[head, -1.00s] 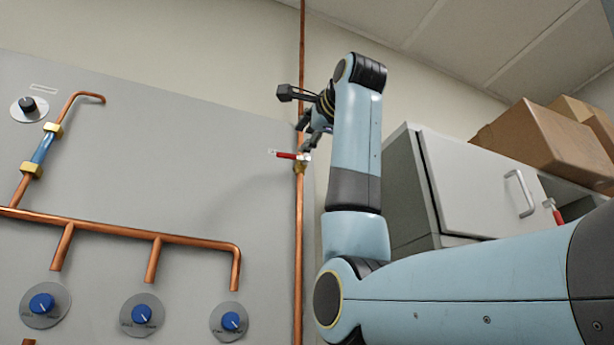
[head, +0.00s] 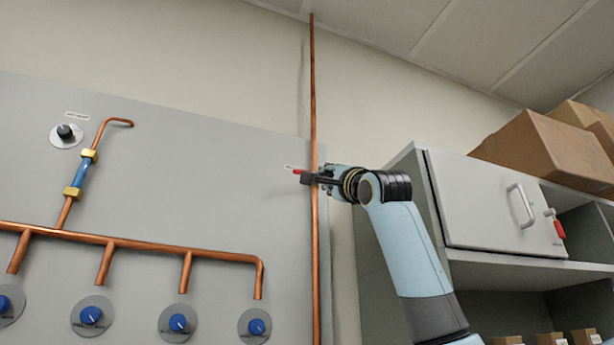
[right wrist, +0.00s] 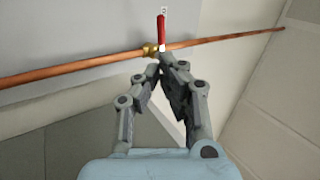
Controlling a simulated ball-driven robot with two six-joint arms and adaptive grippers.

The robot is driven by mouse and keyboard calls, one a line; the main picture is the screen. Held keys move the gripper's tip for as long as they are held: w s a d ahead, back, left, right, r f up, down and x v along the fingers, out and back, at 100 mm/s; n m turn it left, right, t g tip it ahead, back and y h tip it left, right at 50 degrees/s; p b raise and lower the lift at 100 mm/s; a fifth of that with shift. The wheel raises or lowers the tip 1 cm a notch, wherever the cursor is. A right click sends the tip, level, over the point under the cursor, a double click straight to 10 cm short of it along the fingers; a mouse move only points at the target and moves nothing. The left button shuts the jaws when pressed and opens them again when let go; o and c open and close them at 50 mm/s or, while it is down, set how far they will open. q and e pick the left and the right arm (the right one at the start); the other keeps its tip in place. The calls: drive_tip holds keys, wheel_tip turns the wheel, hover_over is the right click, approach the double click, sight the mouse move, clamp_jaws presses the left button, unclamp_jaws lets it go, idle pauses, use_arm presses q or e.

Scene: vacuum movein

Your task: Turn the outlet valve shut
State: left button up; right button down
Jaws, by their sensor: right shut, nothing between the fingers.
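A valve with a red lever (head: 297,171) sits on the vertical copper pipe (head: 314,110); its small label is too small to read. In the right wrist view the red lever (right wrist: 161,31) stands crosswise to the pipe (right wrist: 75,69), beside a brass fitting (right wrist: 150,50). My right gripper (head: 318,178) is at the valve and hides most of its body in the head view. In the right wrist view the fingertips of my right gripper (right wrist: 166,66) are together, empty, at the lever's base; I cannot tell whether they touch it. My left gripper is out of view.
A grey panel (head: 220,150) at the left carries copper piping, several blue knobs (head: 178,322) and a black knob (head: 65,131). A grey cabinet (head: 490,210) with a red handle (head: 559,229) and cardboard boxes (head: 545,148) stands at the right, near my right arm.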

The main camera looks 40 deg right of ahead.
use_arm(q)
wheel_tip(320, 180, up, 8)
drive_tip(key=p, duration=0.7)
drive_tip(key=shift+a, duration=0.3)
use_arm(e)
drive_tip(key=x, duration=1.1)
drive_tip(key=shift+r, duration=0.5)
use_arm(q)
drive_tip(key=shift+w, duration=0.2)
use_arm(e)
drive_tip(key=shift+w+a, duration=0.1)
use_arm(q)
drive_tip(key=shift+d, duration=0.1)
